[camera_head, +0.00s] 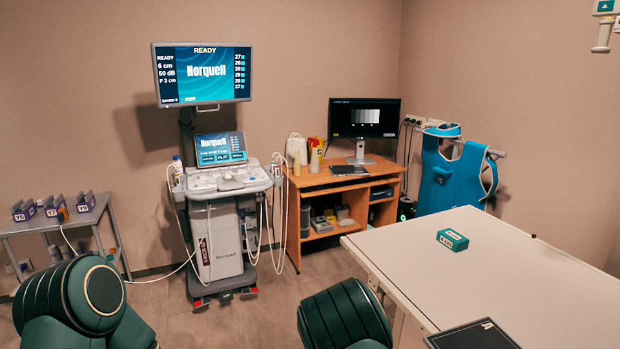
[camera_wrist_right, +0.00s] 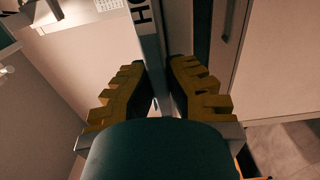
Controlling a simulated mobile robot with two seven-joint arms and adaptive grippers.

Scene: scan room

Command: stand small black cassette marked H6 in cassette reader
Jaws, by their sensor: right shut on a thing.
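My right gripper (camera_wrist_right: 158,80) shows in the right wrist view with its yellow ridged fingers shut on a thin upright thing. This looks like the cassette (camera_wrist_right: 151,50), seen nearly edge-on, with a pale label strip at its top. The label has a black H and a second character cut off by the frame edge. Its lower part is hidden between the fingers and behind my wrist. I cannot pick out the cassette reader for certain in either view. My left gripper is not in view.
A pale table (camera_head: 500,265) at right carries a small green box (camera_head: 452,239) and a black flat panel (camera_head: 472,336). A wooden desk (camera_head: 340,182) with a monitor (camera_head: 364,118), an ultrasound cart (camera_head: 222,240) and a side stand (camera_head: 55,222) with several marked boxes stand behind.

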